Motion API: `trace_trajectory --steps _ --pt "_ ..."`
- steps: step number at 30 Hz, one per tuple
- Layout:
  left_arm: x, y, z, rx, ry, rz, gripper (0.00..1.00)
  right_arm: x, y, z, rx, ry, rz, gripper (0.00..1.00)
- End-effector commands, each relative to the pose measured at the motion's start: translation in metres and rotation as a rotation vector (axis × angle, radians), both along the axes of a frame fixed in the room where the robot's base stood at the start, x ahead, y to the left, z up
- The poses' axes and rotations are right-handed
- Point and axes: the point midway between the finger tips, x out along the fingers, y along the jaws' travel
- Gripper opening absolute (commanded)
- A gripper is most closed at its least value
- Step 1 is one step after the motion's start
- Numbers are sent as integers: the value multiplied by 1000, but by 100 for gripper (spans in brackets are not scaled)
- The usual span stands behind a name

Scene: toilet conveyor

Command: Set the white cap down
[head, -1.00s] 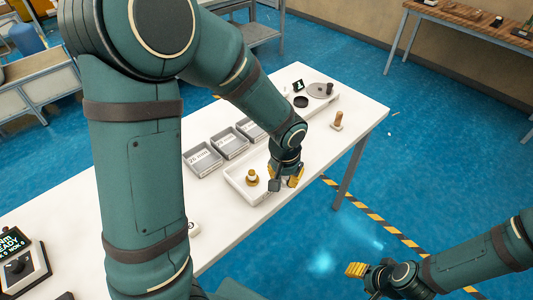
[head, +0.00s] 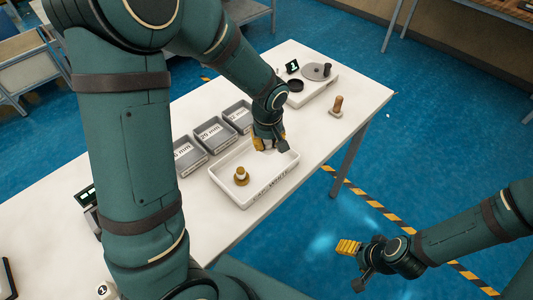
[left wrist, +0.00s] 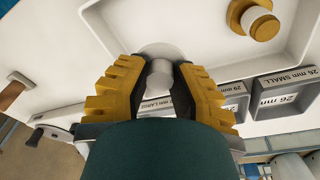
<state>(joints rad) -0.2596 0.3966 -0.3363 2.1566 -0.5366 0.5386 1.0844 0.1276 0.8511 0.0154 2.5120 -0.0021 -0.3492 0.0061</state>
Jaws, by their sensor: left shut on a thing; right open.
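My left gripper (head: 268,143) is over the back right end of a white tray (head: 228,194). In the left wrist view the left gripper (left wrist: 158,85) is shut on the white cap (left wrist: 159,72), a pale stem with a wider round part beyond it. In the head view the fingers hide this cap. A brass-coloured piece with a white middle (head: 241,177) stands in the tray, left of the gripper; it also shows in the left wrist view (left wrist: 254,20). My right gripper (head: 349,247) is open and empty, off the table's front side.
Grey bins (head: 212,134) with millimetre labels stand behind the tray. A white unit with a grey disc (head: 317,71) is at the table's far end. A brown peg on a small base (head: 337,106) stands right of the tray.

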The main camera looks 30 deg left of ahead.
Motion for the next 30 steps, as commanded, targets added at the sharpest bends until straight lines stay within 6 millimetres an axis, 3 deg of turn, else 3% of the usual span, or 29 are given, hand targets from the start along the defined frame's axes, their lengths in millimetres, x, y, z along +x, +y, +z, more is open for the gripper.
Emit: trace_trajectory --steps 11,23,24,25,30 --pt "0 0 -40 0 1 -1 0 0 0 -9 0 0 2 64" --pt "0 0 -44 -1 -1 -1 0 1 0 -13 0 -3 1 64" --pt "0 0 -43 -1 -1 -1 38 1 0 -12 0 -3 1 64" --pt "0 0 -43 -1 -1 -1 48 1 0 -12 0 -2 2 64" --pt "0 0 -43 -1 -1 -1 48 1 0 -12 0 -3 1 64"
